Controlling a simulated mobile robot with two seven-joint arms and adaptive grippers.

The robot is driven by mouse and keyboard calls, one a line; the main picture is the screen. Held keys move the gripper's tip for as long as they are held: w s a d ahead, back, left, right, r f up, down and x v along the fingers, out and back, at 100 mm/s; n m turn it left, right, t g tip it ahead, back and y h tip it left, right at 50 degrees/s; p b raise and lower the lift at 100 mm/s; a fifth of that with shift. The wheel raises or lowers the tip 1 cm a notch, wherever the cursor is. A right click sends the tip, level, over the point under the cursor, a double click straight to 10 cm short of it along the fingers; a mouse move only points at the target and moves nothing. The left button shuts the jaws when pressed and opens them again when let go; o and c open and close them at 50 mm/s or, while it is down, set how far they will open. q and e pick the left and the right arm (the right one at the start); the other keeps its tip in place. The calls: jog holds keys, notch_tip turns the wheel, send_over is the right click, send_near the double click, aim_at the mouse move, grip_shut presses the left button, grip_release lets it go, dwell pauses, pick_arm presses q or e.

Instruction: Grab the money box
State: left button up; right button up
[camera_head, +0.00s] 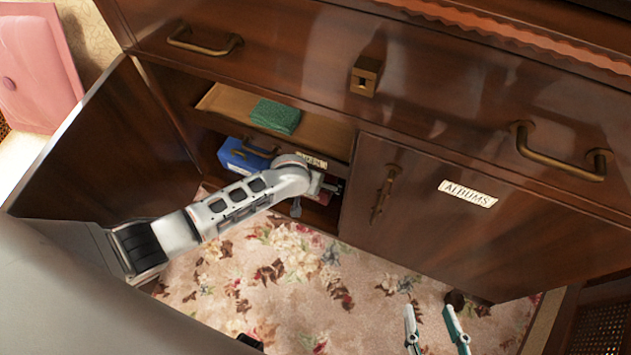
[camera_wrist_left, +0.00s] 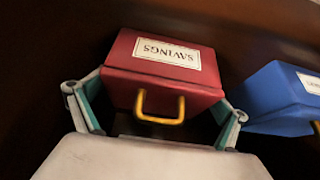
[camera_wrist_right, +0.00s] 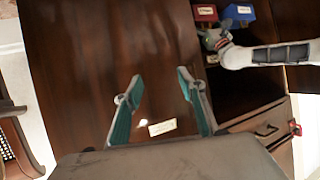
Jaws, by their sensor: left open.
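The money box is a red box (camera_wrist_left: 160,65) labelled SAVINGS, with a yellow handle on its front. My left gripper (camera_wrist_left: 162,92) is open, with one finger at each side of the red box in the left wrist view; whether the fingers touch it I cannot tell. In the head view my left arm reaches into the open cabinet and mostly hides the red box. The red box (camera_wrist_right: 206,13) also shows in the right wrist view. My right gripper (camera_head: 432,318) is open and empty, low in front of the closed door; it also shows in the right wrist view (camera_wrist_right: 158,75).
A blue box (camera_wrist_left: 285,98) stands close beside the red one. A green folded item (camera_head: 275,116) lies on the shelf above. The open cabinet door (camera_head: 110,150) stands at left. The ALBUMS door (camera_head: 470,245) is closed. Floral carpet (camera_head: 290,285) lies clear in front.

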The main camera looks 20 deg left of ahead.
pick_arm(q)
jog(key=shift+s+f, duration=0.1)
jog(key=shift+f, duration=0.4)
jog(key=shift+r, duration=0.25)
jog(key=c, duration=1.1)
pick_arm(e)
jog(key=shift+a+r, duration=0.1)
jog(key=shift+r, duration=0.1)
